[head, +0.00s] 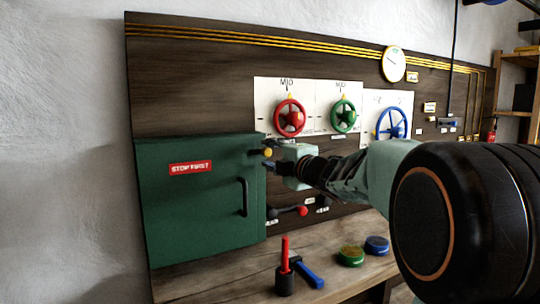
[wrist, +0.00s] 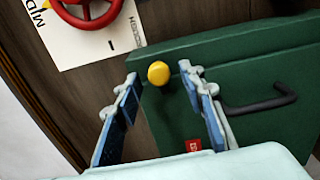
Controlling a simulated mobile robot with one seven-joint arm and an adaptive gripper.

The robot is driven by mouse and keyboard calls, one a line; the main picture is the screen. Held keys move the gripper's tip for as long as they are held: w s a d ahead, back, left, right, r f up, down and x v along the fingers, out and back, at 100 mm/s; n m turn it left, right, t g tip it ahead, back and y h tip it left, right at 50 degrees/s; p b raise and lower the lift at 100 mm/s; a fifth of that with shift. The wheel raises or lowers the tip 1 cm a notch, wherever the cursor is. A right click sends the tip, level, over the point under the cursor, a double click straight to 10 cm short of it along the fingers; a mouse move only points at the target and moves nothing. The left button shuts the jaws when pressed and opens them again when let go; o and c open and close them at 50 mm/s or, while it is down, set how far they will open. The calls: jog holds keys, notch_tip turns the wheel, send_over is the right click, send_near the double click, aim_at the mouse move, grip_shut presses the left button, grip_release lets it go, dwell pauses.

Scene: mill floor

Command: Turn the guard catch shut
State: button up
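The green guard (head: 200,200) is a closed-looking panel with a red "STOP FIRST" label and a black handle. The guard catch, with its round yellow knob (head: 267,152), sits at the guard's upper right edge. In the wrist view the yellow knob (wrist: 158,73) lies between and just beyond my fingertips, near the guard's corner. My gripper (head: 271,160) is open at the knob, with clear gaps beside it in the wrist view (wrist: 160,80). The catch's bar is mostly hidden.
A red handwheel (head: 290,118), a green one (head: 344,116) and a blue one (head: 391,123) are on the board above and right. A red-knobbed lever (head: 302,211) is below my gripper.

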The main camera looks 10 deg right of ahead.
jog(key=v, duration=0.7)
jog(key=shift+s, duration=0.15)
